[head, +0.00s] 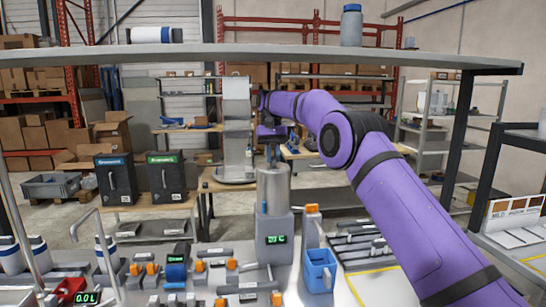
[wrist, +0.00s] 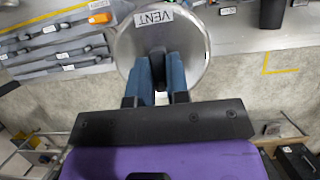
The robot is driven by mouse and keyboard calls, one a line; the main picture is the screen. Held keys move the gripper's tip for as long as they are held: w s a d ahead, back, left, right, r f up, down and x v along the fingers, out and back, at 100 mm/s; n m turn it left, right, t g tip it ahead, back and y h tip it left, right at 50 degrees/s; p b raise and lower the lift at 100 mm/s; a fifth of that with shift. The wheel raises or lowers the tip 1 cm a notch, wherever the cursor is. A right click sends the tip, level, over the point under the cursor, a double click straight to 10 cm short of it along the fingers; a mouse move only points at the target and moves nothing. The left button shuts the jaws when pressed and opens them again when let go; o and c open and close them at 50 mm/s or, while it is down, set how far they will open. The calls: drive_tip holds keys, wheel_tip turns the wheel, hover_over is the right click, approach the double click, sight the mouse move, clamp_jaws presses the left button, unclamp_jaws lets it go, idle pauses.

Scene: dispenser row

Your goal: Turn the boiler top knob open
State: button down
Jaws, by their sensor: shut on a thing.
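The boiler (head: 273,190) is a grey metal cylinder on a box base with a green-lit display, in the middle of the counter in the head view. In the wrist view its round top (wrist: 193,45) carries a white label reading VENT. The dark top knob (wrist: 157,62) stands in the middle of that top. My gripper (wrist: 160,68) is over the boiler, its two blue fingers on either side of the knob and shut on it. The fingers hide much of the knob. In the head view my gripper (head: 271,152) is small and dark at the boiler's top.
A blue container (head: 319,270) and an orange-topped post (head: 312,222) stand right of the boiler. Several labelled bars and orange blocks (head: 232,264) lie to its left. A tall grey column (head: 237,130) stands behind. A shelf (head: 300,54) spans above my arm.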

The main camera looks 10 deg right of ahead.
idle(0.4)
drive_tip(key=c, duration=1.1)
unclamp_jaws()
